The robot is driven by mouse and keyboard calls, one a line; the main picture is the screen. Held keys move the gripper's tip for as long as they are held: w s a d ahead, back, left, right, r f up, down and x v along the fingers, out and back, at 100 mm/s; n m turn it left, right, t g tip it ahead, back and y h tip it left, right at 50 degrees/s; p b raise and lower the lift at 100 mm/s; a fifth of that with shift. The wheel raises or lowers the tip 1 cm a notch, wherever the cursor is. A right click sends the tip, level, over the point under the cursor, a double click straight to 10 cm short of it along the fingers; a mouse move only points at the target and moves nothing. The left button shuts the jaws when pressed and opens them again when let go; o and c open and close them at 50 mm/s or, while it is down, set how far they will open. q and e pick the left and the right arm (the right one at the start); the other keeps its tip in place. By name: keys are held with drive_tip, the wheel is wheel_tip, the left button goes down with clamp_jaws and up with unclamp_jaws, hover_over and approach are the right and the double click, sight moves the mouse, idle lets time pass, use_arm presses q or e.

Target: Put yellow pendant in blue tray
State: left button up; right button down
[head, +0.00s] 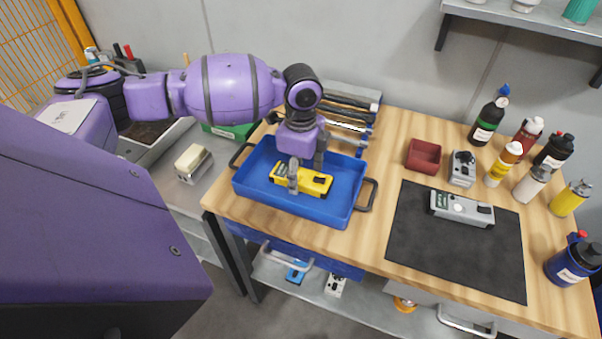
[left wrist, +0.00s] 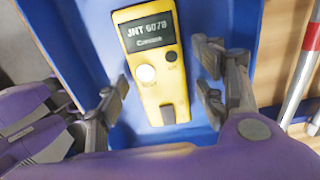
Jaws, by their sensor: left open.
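The yellow pendant (head: 316,184) lies in the blue tray (head: 338,212) in the head view. In the left wrist view the yellow pendant (left wrist: 153,64) lies face up on the blue tray floor (left wrist: 80,22), with its small screen, a white knob and a dark knob showing. My left gripper (head: 300,180) is over the tray at the pendant. In the left wrist view my left gripper (left wrist: 164,92) is open, with one finger on each side of the pendant and gaps between. My right gripper is not in view.
A grey pendant (head: 461,208) lies on the black mat (head: 452,258) to the right. A small red bin (head: 424,156) and another grey device (head: 462,168) stand behind it. Several bottles line the right side. Metal tools (head: 350,118) lie behind the tray.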

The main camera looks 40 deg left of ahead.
sight(301, 175)
use_arm(q)
wheel_tip(301, 175, up, 12)
drive_tip(key=shift+f+p, duration=0.15)
drive_tip(key=shift+p, duration=0.25)
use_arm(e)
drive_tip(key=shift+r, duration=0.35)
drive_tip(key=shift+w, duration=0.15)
